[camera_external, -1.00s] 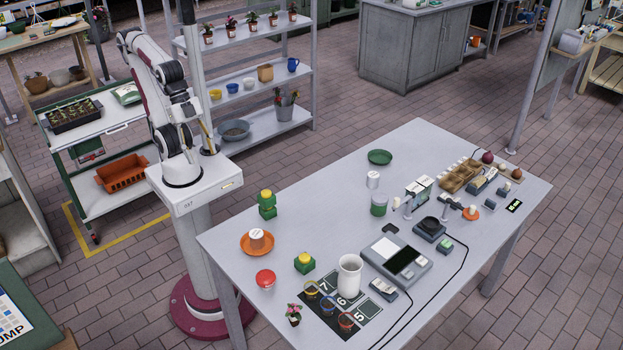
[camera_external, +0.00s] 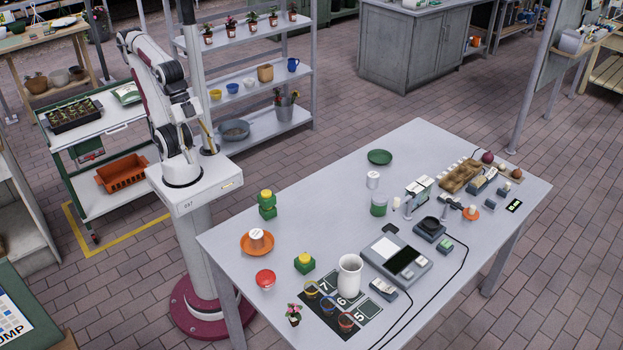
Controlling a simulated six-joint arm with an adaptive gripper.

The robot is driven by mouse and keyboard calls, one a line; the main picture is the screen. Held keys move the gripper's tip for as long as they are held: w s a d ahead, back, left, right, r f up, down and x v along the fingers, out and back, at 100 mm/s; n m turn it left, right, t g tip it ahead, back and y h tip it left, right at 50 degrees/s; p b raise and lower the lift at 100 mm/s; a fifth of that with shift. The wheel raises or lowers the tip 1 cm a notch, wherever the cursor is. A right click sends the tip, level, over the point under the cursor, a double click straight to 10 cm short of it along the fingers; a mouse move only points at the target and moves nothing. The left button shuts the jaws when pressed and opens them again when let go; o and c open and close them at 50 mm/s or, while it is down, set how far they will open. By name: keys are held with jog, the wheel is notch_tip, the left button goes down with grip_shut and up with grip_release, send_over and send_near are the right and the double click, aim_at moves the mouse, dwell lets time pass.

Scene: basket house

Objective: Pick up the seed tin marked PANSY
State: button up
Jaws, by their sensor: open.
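Several small tins or jars stand on the grey table, and no name on them is readable, so I cannot tell which is marked PANSY. A red-lidded round tin (camera_external: 265,278) is near the left edge. A white-topped pot (camera_external: 256,239) sits on an orange dish (camera_external: 246,248). A green tin with a pale top (camera_external: 379,205) and a white tin (camera_external: 373,179) stand near the middle. My gripper (camera_external: 207,141) is beside my folded arm above the base, away from the table's objects. It is small in view, open, and holds nothing visible.
A white vase (camera_external: 349,275), numbered dark mat (camera_external: 338,306) and grey device (camera_external: 397,258) fill the front. A green plate (camera_external: 380,157) and wooden tray (camera_external: 461,177) lie farther back. The table's left-back part is clear.

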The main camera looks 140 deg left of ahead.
jog(key=w+a+f+n+t+y, duration=0.1)
jog(key=w+a+f+n+y, duration=0.1)
jog(key=w+a, duration=1.05)
jog(key=w+a+f+n+t+y, duration=0.2)
jog(key=w+a+y, duration=0.1)
jog(key=w+a, duration=0.95)
jog(key=n+t+y, duration=0.1)
jog(key=n+y, duration=0.2)
send_near(373, 180)
jog(key=w+d+r, duration=0.2)
jog(key=w+r, duration=0.1)
jog(key=shift+n+t+y, duration=0.4)
jog(key=shift+n, duration=0.1)
jog(key=s+a+f, duration=0.1)
jog(key=f, duration=0.1)
jog(key=s+a+f, duration=0.1)
jog(key=a+f, duration=0.1)
jog(key=s+a+f, duration=0.1)
jog(key=s+a, duration=0.1)
jog(key=shift+a+f, duration=0.2)
jog(key=shift+f, duration=0.2)
jog(key=shift+w, duration=0.15)
jog(key=shift+x, duration=1.25)
